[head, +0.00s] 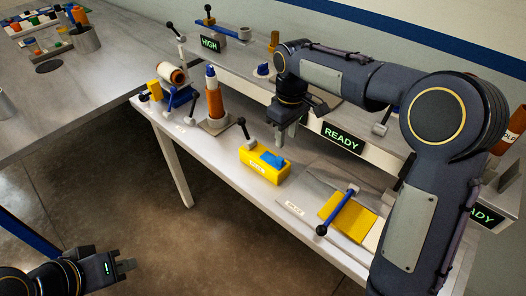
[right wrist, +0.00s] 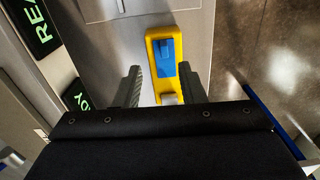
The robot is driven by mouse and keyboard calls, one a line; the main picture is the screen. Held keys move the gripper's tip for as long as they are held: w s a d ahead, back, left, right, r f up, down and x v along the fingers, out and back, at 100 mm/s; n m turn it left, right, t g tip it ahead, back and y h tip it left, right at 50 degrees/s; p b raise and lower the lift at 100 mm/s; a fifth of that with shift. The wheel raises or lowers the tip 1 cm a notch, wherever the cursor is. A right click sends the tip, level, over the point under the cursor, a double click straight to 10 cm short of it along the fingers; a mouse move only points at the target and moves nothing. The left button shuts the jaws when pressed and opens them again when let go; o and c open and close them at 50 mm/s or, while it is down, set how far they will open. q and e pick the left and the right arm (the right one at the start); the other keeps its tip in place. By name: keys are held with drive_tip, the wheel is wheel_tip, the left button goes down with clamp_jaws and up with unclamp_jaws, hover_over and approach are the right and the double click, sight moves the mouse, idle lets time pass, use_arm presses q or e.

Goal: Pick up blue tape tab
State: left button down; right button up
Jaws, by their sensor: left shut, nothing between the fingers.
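The blue tape tab (head: 273,160) lies on top of a yellow block (head: 258,172) on the bench. In the right wrist view the blue tab (right wrist: 165,58) sits on the yellow block (right wrist: 152,40), beyond the fingertips. My right gripper (head: 286,138) hangs above and behind the block in the head view, apart from the tab. In the right wrist view its two fingers (right wrist: 159,68) stand apart with nothing held. My left gripper (head: 127,266) is shut and empty, low at the bottom left over the floor, far from the tab.
A small lever (head: 243,127) stands behind the block. An orange bottle (head: 214,100) and a tape roll stand (head: 178,92) are to its left. A yellow pad with a blue bar (head: 348,212) lies to the right. A READY display (head: 343,137) is behind.

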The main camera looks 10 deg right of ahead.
sight(280, 158)
drive_tip(key=shift+w+a+f, duration=0.25)
drive_tip(key=shift+w+a, duration=0.15)
drive_tip(key=shift+a, duration=0.05)
drive_tip(key=shift+a+f, duration=0.1)
drive_tip(key=shift+f, duration=0.25)
drive_tip(key=f, duration=0.4)
drive_tip(key=f+p, duration=0.1)
drive_tip(key=f, duration=0.2)
drive_tip(key=shift+s, duration=0.25)
drive_tip(key=shift+c, duration=0.3)
clamp_jaws()
